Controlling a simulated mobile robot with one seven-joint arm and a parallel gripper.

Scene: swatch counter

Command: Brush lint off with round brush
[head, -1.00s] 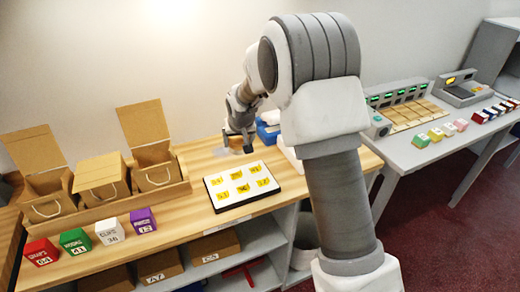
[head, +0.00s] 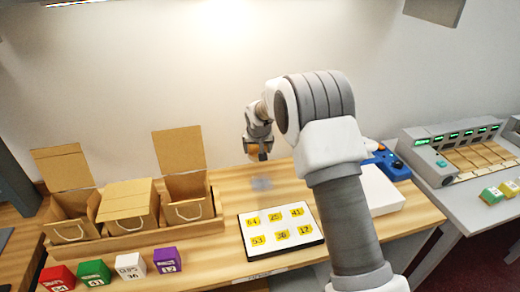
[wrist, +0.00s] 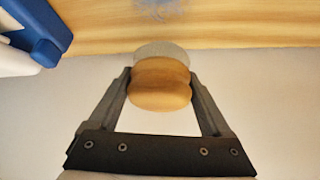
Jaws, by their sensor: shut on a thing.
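My gripper (head: 259,154) is shut on the round brush, which has a rounded wooden handle (wrist: 158,84) and a pale bristle end (wrist: 160,50) in the wrist view. In the head view only a small tan part of the brush (head: 253,148) shows between the fingers. The gripper holds it above the counter, apart from the wood. A faint blue-grey patch of lint (head: 262,183) lies on the wooden counter (head: 232,190) just below the gripper, behind the number board. The lint also shows at the top edge of the wrist view (wrist: 158,8).
A black-framed board (head: 281,245) with yellow number labels lies in front of the lint. Cardboard boxes (head: 128,212) stand at the left, with coloured blocks (head: 95,272) before them. A white box (head: 382,192) and a blue tray (head: 398,170) are at the right.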

